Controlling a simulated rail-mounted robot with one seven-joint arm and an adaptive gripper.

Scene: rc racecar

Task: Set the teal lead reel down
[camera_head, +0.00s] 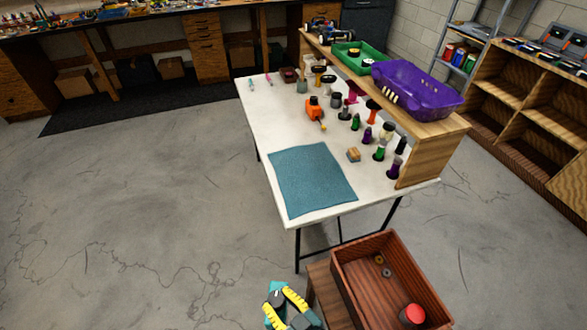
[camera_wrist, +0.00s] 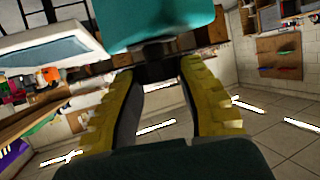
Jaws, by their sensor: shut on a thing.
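My gripper (camera_head: 288,308) is at the bottom of the head view, in front of the white table and left of the wooden crate. In the wrist view its two yellow ribbed fingers (camera_wrist: 158,68) close towards a dark part below a large teal body. I take this as the teal lead reel (camera_wrist: 155,18), held at the fingertips; its outer end runs out of the picture. A small teal patch also shows beside the fingers in the head view (camera_head: 276,288). The reel is off the table, over the floor side. A blue-teal mat (camera_head: 311,180) lies flat on the table's near end.
The white table (camera_head: 262,122) holds several small coloured reels and pots, an orange tool (camera_head: 314,109) and a small wooden block (camera_head: 353,154). A wooden riser bears a purple basket (camera_head: 418,90) and green tray (camera_head: 352,66). The crate (camera_head: 372,282) holds a red-topped can (camera_head: 412,313).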

